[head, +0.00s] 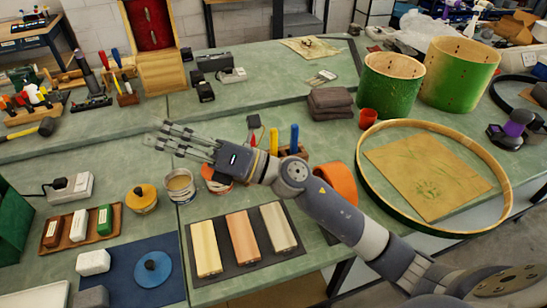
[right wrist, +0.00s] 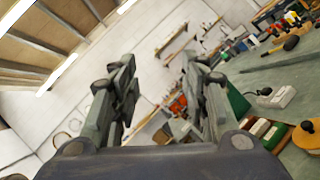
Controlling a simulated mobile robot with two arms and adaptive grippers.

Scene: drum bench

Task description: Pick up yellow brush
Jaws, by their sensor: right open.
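A yellow handle (head: 273,139) stands upright between a red one (head: 253,122) and a blue one (head: 294,138) at a small wooden holder behind my right arm. I take the yellow one as the yellow brush; its lower part is hidden by the arm and I cannot make out bristles. My right gripper (head: 178,140) reaches in from the right, fingers pointing left, apart and empty, over the bench to the left of the yellow handle. In the right wrist view the two fingers (right wrist: 160,78) are spread with nothing between them. My left gripper is not in view.
Paint cans (head: 141,198) stand below the gripper. Three blocks on a dark mat (head: 240,277) lie in front. A large hoop (head: 508,195), green drums (head: 388,97) and a red cup (head: 368,119) are on the right.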

